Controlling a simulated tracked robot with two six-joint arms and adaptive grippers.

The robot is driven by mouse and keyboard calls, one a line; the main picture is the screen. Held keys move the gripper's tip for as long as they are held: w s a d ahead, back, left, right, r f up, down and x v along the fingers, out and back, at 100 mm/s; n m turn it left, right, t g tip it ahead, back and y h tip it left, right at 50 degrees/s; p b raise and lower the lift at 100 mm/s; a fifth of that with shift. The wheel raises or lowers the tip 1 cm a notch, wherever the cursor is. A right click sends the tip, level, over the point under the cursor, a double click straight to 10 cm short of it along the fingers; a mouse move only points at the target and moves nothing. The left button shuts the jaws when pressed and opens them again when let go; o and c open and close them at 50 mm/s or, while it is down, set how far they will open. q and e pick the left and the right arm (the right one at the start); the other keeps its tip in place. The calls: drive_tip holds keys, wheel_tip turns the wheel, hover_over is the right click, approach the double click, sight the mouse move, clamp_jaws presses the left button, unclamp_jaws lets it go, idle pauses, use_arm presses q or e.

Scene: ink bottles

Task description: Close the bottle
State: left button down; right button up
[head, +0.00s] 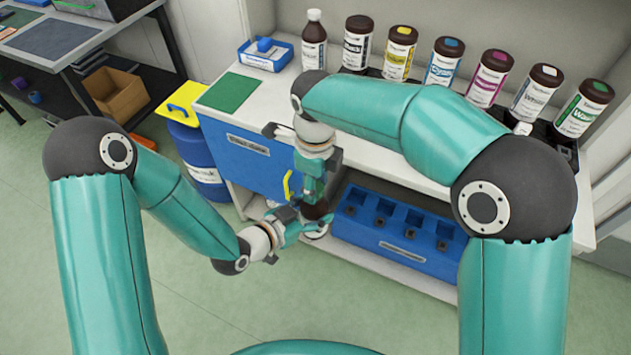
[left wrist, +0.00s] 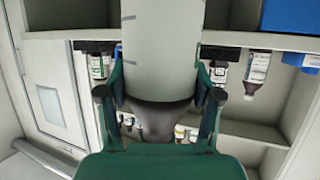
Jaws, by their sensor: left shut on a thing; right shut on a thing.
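A dark bottle (head: 318,211) is held in the air in front of the counter, with a pale part below. In the left wrist view the bottle (left wrist: 162,45) fills the middle, with a pale grey body and a dark end. My left gripper (head: 302,225) is shut on this bottle from the side. My right gripper (head: 315,192) points down from above, close over the bottle's top, and is shut. What it holds is hidden between its fingers, so I cannot see the cap or whether it touches the bottle's neck.
Several labelled bottles stand along the back of the white counter (head: 262,108), including a white-capped brown one (head: 314,42). A blue tray (head: 262,62) and green mat (head: 229,92) lie at left. A blue rack (head: 400,240) with holes sits below. A blue drum (head: 200,160) stands left.

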drive_tip(key=shift+m, duration=0.9)
drive_tip(key=o, duration=0.7)
drive_tip(key=shift+o, duration=0.2)
drive_tip(key=shift+r, duration=0.1)
drive_tip(key=shift+r, duration=2.15)
drive_tip(key=shift+c, duration=0.2)
